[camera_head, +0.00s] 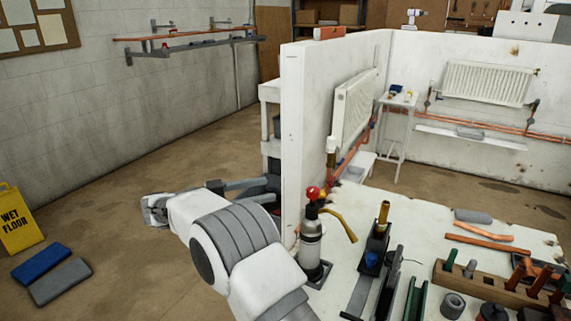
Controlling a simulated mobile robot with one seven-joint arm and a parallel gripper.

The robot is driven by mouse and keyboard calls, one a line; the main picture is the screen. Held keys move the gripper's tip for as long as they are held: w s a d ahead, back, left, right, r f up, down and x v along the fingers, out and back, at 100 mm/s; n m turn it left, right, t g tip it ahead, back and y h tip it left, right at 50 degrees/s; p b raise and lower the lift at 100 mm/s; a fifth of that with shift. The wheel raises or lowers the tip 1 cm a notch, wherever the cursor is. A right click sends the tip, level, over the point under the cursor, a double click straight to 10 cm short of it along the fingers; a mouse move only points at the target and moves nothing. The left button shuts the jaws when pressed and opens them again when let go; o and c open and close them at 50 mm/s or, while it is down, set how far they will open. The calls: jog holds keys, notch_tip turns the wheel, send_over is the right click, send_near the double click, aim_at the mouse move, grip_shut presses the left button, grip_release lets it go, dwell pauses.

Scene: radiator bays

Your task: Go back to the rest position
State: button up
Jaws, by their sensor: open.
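My arm rises from the bottom of the head view and bends to the left over the open floor. My gripper (266,189) shows partly behind the arm, its two grey fingers pointing right towards the near end of the white partition wall (293,140). The fingers stand apart and I see nothing held between them. Part of the gripper's body is hidden by my own arm links. Whether the fingertips touch the shelf or dark things behind them cannot be told.
A workbench (420,215) at the right holds a blowtorch (311,245), a wooden rack (490,285) and copper pipes. A white shelf unit (268,95) stands beside the partition. A yellow wet-floor sign (18,220) and blue and grey pads (41,263) are on the left floor, otherwise largely clear.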

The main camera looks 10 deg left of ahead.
jog(key=w+d+r+n+t+y, duration=0.1)
jog(key=w+d+r+t+y, duration=0.3)
jog(key=w+r, duration=0.65)
jog(key=d+r+n+t+y+p, duration=0.1)
jog(key=d+r+n+t+y, duration=0.25)
jog(key=r+y, duration=0.35)
jog(key=d+r+n+t+y, duration=0.2)
jog(key=r+n+t+y, duration=0.15)
jog(key=r, duration=0.55)
jog(key=s+d+f+n+g, duration=0.1)
jog(key=s+d+f+g, duration=0.3)
jog(key=s, duration=0.9)
jog(key=s+d+f+n+g+y+p, duration=0.1)
jog(key=s+d+f+n+g, duration=0.1)
jog(key=s+d+f+g, duration=0.3)
jog(key=s+d+f+n+g, duration=0.2)
jog(key=s+d+f, duration=0.9)
jog(key=s, duration=1.1)
jog(key=g, duration=0.2)
jog(key=shift+g, duration=0.4)
